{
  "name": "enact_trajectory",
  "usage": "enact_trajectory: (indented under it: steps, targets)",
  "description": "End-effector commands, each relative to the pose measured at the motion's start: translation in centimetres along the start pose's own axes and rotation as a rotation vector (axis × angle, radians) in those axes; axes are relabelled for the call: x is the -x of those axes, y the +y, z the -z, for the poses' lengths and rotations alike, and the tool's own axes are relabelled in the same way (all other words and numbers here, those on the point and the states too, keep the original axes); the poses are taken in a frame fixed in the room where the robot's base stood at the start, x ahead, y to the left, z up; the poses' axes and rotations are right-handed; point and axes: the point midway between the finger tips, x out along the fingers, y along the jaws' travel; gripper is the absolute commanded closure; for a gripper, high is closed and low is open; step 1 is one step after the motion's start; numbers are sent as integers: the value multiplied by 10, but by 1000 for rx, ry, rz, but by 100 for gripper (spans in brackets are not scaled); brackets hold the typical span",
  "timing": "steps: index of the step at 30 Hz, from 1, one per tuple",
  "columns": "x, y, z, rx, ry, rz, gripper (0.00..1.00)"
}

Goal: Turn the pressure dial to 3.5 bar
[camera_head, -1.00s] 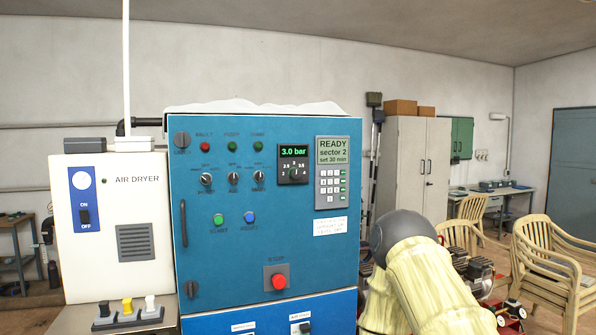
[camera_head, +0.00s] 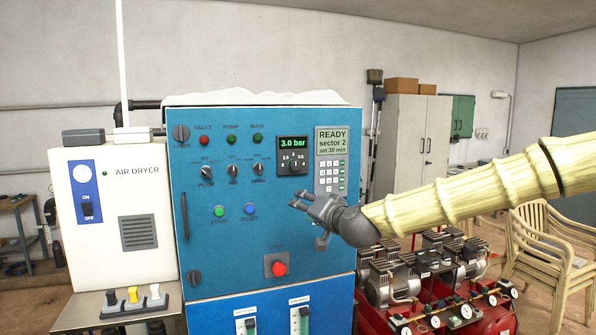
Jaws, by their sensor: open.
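The pressure dial (camera_head: 293,163) is a small dark knob with a printed scale, at the upper right of the blue control panel (camera_head: 225,290). The green display (camera_head: 293,143) above it reads 3.0 bar. My gripper (camera_head: 297,200) is open and empty, in front of the panel below the dial, with its fingers pointing left. It appears apart from the dial. My arm reaches in from the right and hides part of the panel's right edge below the keypad.
Right of the dial are a READY screen (camera_head: 331,142) and a keypad (camera_head: 331,176). Left of it are several small knobs. Green (camera_head: 219,211) and blue (camera_head: 250,209) buttons and a red stop button (camera_head: 278,268) sit lower. Red-framed compressors (camera_head: 392,284) stand at right.

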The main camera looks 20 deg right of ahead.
Motion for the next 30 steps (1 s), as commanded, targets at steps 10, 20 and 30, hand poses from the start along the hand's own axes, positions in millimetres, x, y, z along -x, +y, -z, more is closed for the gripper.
enact_trajectory:
  steps: [10, 20, 30]
  targets:
    - [15, -42, 78, -39, 98, 65, 50]
    - [-10, -44, 80, -40, 96, 63, 50]
    - [-43, -46, 83, -38, 95, 63, 50]
